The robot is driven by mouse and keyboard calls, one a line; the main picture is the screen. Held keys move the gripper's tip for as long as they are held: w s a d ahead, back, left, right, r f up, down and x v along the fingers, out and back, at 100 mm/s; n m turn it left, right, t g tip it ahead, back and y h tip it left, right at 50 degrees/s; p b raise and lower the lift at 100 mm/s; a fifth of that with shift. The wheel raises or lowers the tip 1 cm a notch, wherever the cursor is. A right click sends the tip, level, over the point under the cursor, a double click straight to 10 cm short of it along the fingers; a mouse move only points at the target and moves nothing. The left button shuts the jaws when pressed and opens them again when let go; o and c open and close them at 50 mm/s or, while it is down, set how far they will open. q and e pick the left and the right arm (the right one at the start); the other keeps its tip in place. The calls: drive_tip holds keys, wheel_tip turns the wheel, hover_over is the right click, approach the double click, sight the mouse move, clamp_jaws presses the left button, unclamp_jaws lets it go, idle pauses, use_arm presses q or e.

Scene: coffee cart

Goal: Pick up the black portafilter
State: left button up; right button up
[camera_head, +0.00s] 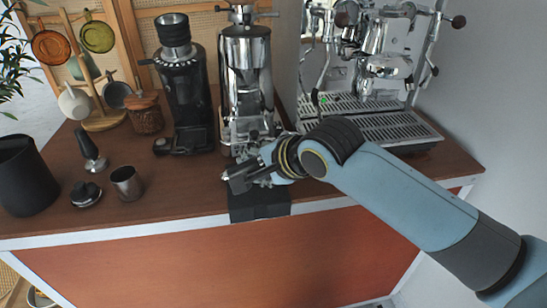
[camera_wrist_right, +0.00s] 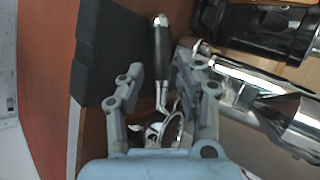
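The portafilter (camera_wrist_right: 161,52) shows in the right wrist view, with a black handle pointing up the picture and a shiny metal head lower down. My right gripper (camera_wrist_right: 157,75) has its two fingers apart on either side of the portafilter, with visible gaps beside the handle. In the head view my right gripper (camera_head: 238,178) is at the front edge of the counter, just above a black block and in front of the silver grinder. There the gripper and wrist largely hide the portafilter. My left gripper is not in view.
A black block (camera_head: 258,207) sits at the counter's front edge. The silver grinder (camera_head: 246,80), black grinder (camera_head: 186,95) and espresso machine (camera_head: 370,122) stand behind. A metal cup (camera_head: 127,184), tamper (camera_head: 90,150), black puck-like tool (camera_head: 85,194) and black bin (camera_head: 26,178) are at left.

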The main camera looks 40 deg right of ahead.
sight(246, 168)
drive_tip(key=x, duration=0.6)
drive_tip(key=shift+w+d+f, duration=0.25)
drive_tip(key=shift+f, duration=0.05)
clamp_jaws()
